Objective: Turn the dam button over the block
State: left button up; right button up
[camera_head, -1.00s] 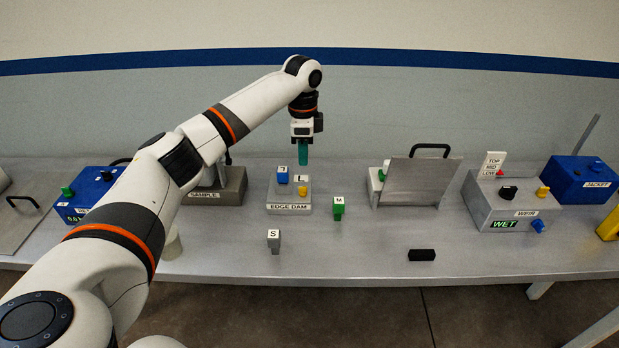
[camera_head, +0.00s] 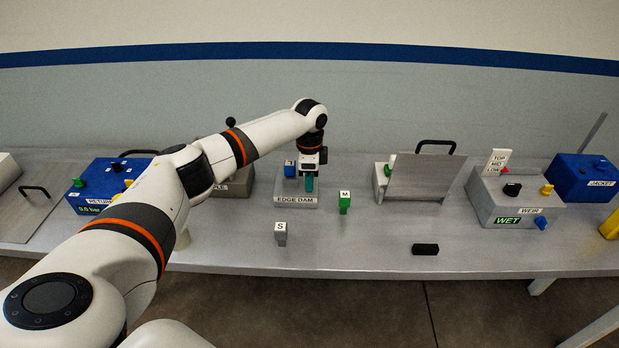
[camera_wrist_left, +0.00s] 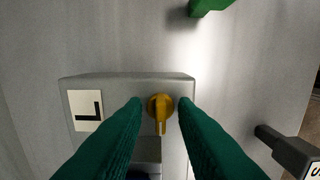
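The dam button is a yellow knob (camera_wrist_left: 160,106) on top of the grey edge dam box (camera_head: 296,201). Its pointer lies toward the bottom of the left wrist view. My left gripper (camera_head: 309,188) is over the box, pointing down. In the left wrist view its two green fingers (camera_wrist_left: 160,104) stand apart, one on each side of the knob, with small visible gaps. In the head view the gripper hides the knob. A blue block (camera_head: 290,169) sits at the back left of the box, beside the gripper. My right gripper is out of view.
A black piece (camera_head: 425,249) lies to the right. A metal plate (camera_head: 428,178) and the weir box (camera_head: 512,200) stand farther right.

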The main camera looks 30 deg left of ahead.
pick_arm(q)
grip_shut()
jog(key=shift+r+m, duration=0.1)
jog(key=shift+m, duration=0.2)
jog(key=shift+m+p, duration=0.65)
jog(key=shift+m, duration=0.25)
jog(key=m+p, duration=0.1)
jog(key=m, duration=1.4)
jog(key=shift+m, duration=0.3)
